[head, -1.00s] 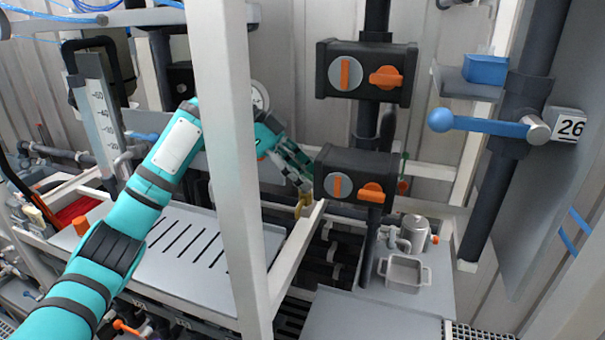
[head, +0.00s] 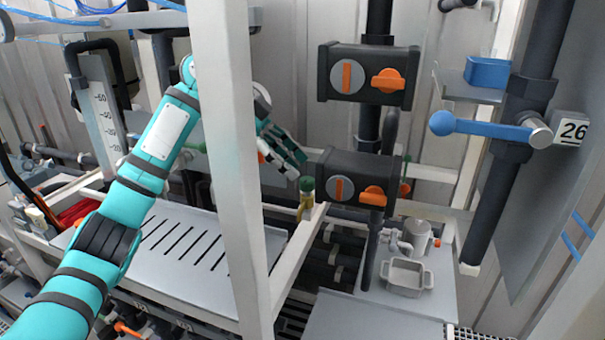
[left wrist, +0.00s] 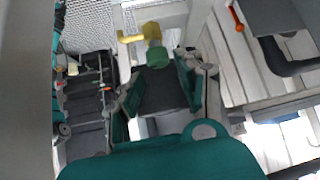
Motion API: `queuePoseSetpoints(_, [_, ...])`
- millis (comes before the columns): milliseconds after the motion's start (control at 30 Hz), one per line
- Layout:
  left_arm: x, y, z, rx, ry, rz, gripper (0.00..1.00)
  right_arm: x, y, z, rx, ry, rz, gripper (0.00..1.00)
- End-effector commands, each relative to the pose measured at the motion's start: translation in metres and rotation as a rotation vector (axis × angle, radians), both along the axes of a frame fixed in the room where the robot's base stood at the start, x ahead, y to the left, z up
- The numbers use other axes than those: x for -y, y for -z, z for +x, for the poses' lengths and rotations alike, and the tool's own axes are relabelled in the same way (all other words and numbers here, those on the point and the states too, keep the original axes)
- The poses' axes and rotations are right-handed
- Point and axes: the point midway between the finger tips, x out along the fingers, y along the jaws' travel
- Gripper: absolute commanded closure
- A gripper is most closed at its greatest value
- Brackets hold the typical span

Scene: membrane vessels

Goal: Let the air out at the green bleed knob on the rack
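The green bleed knob (head: 306,184) sits on a brass-coloured valve body (head: 305,206) on the rack, beside the white diagonal beam. My left gripper (head: 299,166) is just above and left of the knob, apart from it, with nothing seen in its grasp. In the left wrist view the green knob (left wrist: 158,57) and its brass body (left wrist: 150,32) show beyond the fingertips. The two fingers (left wrist: 157,84) stand apart there, so the gripper is open. The white upright hides part of my left forearm. My right gripper is in neither view.
A white upright post (head: 232,170) stands in front of my left arm. Black valve boxes with orange handles (head: 355,185) stand right of the knob. A slotted grey tray (head: 190,250) lies below my arm. A small metal pan (head: 406,277) sits on a shelf at right.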

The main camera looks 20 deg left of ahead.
Motion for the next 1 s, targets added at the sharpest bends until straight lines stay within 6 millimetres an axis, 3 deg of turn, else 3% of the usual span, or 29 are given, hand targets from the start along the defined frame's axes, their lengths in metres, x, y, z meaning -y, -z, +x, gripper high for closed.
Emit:
queuePoseSetpoints(200, [-0.033,-0.034,-0.005,0.002,-0.001,-0.003,0.63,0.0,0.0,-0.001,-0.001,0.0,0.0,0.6])
queuePoseSetpoints(400, [-0.051,-0.052,-0.007,0.002,0.0,-0.002,0.63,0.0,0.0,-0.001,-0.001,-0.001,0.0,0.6])
queuePoseSetpoints(1000, [-0.055,-0.055,-0.008,0.0,0.001,-0.001,0.63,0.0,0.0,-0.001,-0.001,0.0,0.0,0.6])
